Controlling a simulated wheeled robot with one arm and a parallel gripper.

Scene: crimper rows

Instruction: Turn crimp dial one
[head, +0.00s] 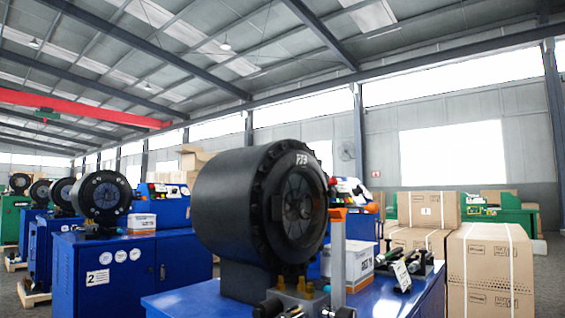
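A large black crimping machine (235,205) stands on a blue base (190,302) in the middle of the head view. Its round ringed face (300,205) points right. Behind it, a control box (352,190) with red and dark knobs or buttons is partly hidden by the crimper head. I cannot tell which of these is crimp dial one; no label for it is readable. My gripper is not in view.
A grey post (338,255) with an orange top and brass fittings (290,300) stand before the crimper. A white box (352,265) and metal tools (405,265) lie to the right. Cartons (490,270) stand at far right. More crimpers (100,198) line the left.

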